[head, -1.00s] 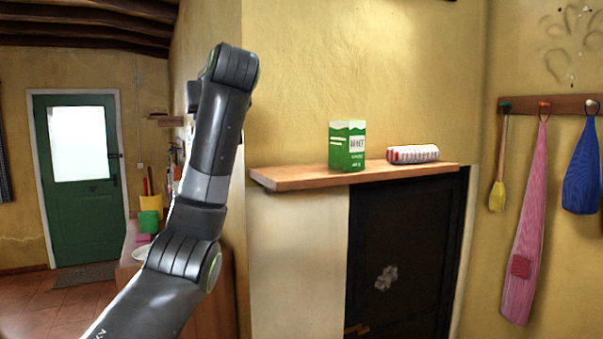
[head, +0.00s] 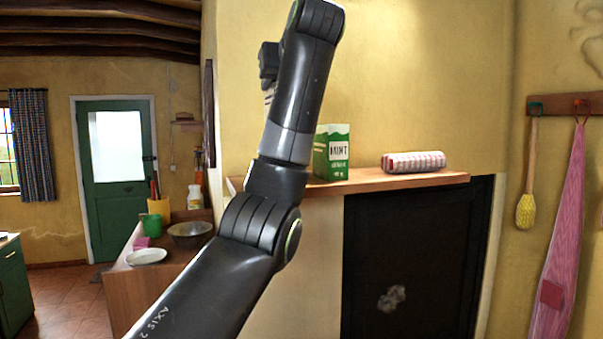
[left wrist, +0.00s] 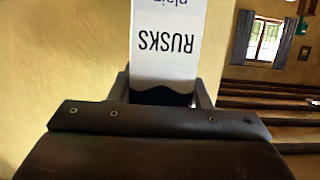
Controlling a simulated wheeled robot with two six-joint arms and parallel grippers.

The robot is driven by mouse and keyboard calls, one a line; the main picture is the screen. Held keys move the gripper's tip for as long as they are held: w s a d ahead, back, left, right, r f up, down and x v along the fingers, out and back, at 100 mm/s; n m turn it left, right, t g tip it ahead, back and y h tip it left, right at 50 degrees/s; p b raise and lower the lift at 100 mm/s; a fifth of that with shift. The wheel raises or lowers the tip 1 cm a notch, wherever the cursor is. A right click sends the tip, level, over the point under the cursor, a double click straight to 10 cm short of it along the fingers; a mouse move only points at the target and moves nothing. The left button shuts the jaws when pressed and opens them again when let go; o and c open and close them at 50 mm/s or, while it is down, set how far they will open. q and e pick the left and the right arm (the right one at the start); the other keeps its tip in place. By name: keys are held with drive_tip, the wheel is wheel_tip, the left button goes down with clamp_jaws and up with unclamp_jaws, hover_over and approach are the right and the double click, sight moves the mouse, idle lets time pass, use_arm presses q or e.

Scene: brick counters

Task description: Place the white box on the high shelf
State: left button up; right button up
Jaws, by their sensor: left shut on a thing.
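The white box (left wrist: 165,45) has dark "RUSKS" lettering, which appears upside down in the left wrist view. My left gripper (left wrist: 162,90) is shut on it, with one finger on each side of its near end. The box's far end runs out of the picture. In the head view the box and the fingertips cannot be made out; my left arm rises in front of the wall. The high shelf (head: 405,183) is a wooden board on the yellow wall, its left part mostly behind my arm. My right gripper is not in view.
A green and white mint carton (head: 332,160) stands on the shelf, beside my arm in the picture. A red and white packet (head: 413,162) lies to its right. A dark panel (head: 410,265) is below. A counter with a bowl (head: 190,232) is at left.

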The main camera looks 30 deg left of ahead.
sight(265, 115)
use_arm(q)
drive_tip(key=shift+d+f, duration=0.15)
drive_tip(key=shift+f, duration=0.3)
drive_tip(key=f, duration=0.1)
drive_tip(key=s+a+f+p, duration=0.1)
drive_tip(key=f, duration=0.2)
drive_tip(key=shift+s+a, duration=0.3)
drive_tip(key=shift+a, duration=0.05)
drive_tip(key=shift+w+f, duration=0.15)
drive_tip(key=shift+f, duration=0.1)
drive_tip(key=shift+w+d+f+p, duration=0.2)
drive_tip(key=shift+d+p, duration=0.05)
drive_tip(key=shift+p, duration=0.1)
drive_tip(key=f, duration=0.1)
drive_tip(key=f+p, duration=0.1)
drive_tip(key=shift+d+f, duration=0.2)
drive_tip(key=shift+f, duration=0.15)
drive_tip(key=shift+s+a+f, duration=0.1)
drive_tip(key=shift+a+f, duration=0.1)
drive_tip(key=shift+f, duration=0.4)
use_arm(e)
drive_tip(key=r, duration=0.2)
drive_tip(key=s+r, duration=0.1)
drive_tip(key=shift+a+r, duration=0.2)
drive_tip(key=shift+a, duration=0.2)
